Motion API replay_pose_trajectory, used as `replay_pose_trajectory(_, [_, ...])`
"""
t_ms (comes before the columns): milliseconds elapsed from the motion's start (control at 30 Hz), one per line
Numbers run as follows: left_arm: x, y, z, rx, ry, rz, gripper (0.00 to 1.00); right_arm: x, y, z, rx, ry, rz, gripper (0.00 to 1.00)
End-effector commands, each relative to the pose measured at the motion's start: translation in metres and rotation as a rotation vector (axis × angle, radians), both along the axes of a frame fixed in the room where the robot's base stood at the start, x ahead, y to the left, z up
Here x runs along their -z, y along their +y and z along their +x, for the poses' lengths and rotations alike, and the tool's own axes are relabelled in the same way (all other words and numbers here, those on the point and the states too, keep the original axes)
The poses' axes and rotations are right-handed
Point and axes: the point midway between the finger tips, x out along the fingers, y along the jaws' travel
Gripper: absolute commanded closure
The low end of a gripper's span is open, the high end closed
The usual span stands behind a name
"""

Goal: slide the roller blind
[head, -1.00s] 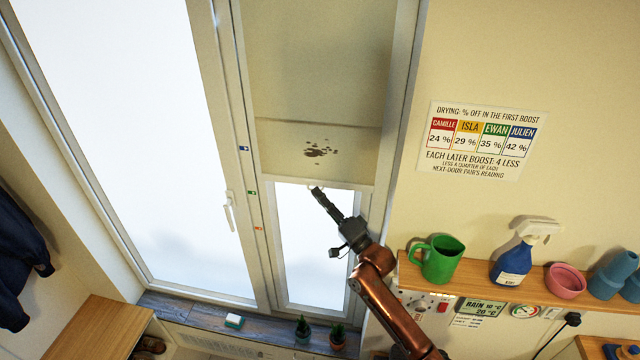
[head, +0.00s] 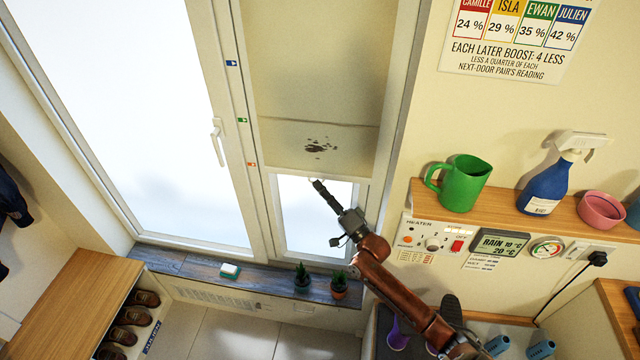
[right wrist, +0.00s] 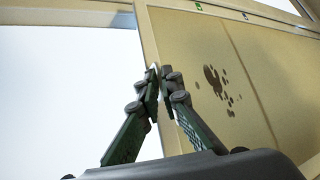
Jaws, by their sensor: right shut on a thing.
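The cream roller blind (head: 315,70) covers most of the narrow right window pane, with dark spots near its lower end. Its bottom edge is about level with the orange marker (head: 252,164) on the window frame, below the blue marker (head: 231,63) and green marker (head: 242,120). My right gripper (head: 316,183) is at the blind's bottom edge, shut on its small pull (head: 311,181), which the fingers mostly hide. In the right wrist view the fingertips (right wrist: 158,72) meet at the blind's edge (right wrist: 152,60). My left gripper is not in view.
At right a wooden shelf (head: 490,212) holds a green jug (head: 464,183) and a spray bottle (head: 547,186). A shoe bench (head: 75,300) stands at lower left.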

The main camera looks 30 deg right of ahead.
Motion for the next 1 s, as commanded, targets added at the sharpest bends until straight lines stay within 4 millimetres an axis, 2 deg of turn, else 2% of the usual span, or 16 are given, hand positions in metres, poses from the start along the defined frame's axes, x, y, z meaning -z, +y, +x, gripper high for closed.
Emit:
replay_pose_trajectory(100, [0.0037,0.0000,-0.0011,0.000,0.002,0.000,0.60,0.0065,0.0002,0.0008,-0.001,0.003,-0.001,1.00])
replay_pose_trajectory(467, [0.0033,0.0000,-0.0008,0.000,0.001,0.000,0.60,0.0058,0.0003,0.0008,0.000,0.002,-0.001,1.00])
replay_pose_trajectory(500, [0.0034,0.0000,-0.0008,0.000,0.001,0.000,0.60,0.0057,0.0003,0.0007,-0.001,0.001,-0.001,0.92])
replay_pose_trajectory(733, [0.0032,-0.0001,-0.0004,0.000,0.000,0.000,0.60,0.0054,-0.0006,0.0001,0.000,0.001,0.000,0.77])
replay_pose_trajectory(1000, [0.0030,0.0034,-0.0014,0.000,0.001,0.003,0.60,0.0059,-0.0005,-0.0009,0.000,0.000,0.000,0.77])
